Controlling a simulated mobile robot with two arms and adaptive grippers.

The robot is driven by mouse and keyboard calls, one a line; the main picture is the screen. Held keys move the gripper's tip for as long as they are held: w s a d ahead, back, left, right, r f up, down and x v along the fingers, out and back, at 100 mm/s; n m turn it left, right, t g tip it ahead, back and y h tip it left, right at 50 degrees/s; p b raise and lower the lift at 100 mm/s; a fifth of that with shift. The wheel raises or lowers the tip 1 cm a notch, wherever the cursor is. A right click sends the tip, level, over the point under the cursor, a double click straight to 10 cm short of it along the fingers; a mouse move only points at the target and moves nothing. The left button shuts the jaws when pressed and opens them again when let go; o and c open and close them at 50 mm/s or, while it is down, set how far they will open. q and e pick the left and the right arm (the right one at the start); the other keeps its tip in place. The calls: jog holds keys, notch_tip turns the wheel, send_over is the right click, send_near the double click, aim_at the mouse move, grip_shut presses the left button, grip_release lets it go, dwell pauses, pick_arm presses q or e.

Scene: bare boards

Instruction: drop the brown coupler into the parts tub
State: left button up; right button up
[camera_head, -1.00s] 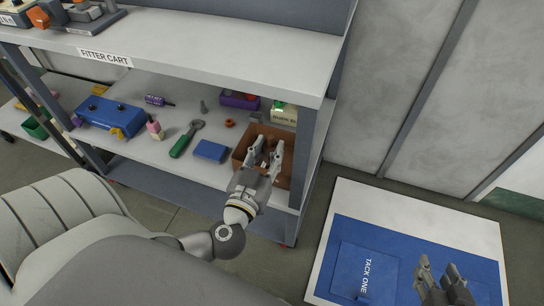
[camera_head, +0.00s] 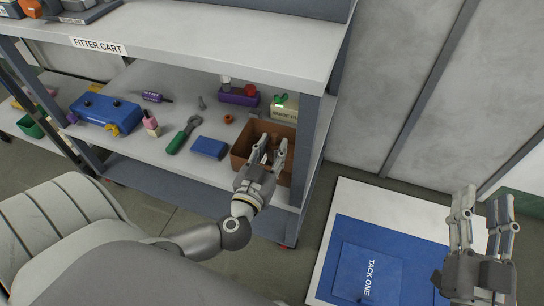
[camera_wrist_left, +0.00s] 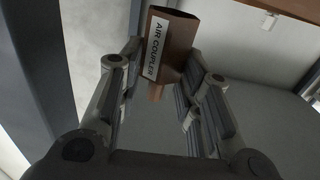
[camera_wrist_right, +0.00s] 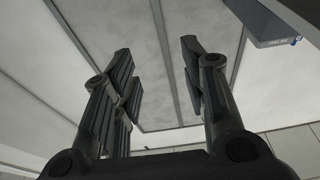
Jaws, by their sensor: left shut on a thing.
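The brown coupler (camera_wrist_left: 168,45), a block labelled "AIR COUPLER", is between the fingers of my left gripper (camera_wrist_left: 153,85) in the left wrist view. My left gripper is shut on it. In the head view my left gripper (camera_head: 270,150) is at the front of a brown open tub (camera_head: 240,150) on the cart's lower shelf. The gripper hides part of the tub, and I cannot make out the coupler there. The tub shows no readable label. My right gripper (camera_head: 483,212) is open and empty, out over the floor at the right.
The cart's upper shelf (camera_head: 220,45) overhangs, and a grey post (camera_head: 308,140) stands right of the tub. A blue mat (camera_head: 410,265) lies on the floor.

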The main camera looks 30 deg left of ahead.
pick_arm(q)
jog(key=shift+f+b, duration=0.65)
jog(key=shift+f, duration=0.2)
pick_arm(e)
jog(key=s+r+t+y, duration=0.1)
jog(key=s+r+t, duration=0.2)
jog(key=r, duration=0.4)
jog(key=shift+s+t+y, duration=0.2)
jog(key=shift+t+y, duration=0.1)
jog(key=shift+t, duration=0.6)
pick_arm(q)
jog(key=shift+f, duration=0.2)
pick_arm(e)
jog(key=shift+w+f, duration=0.15)
jog(key=shift+f, duration=0.05)
pick_arm(q)
jog(key=o, duration=1.1)
pick_arm(e)
jog(key=shift+f, duration=0.1)
pick_arm(q)
jog(key=shift+o, duration=0.2)
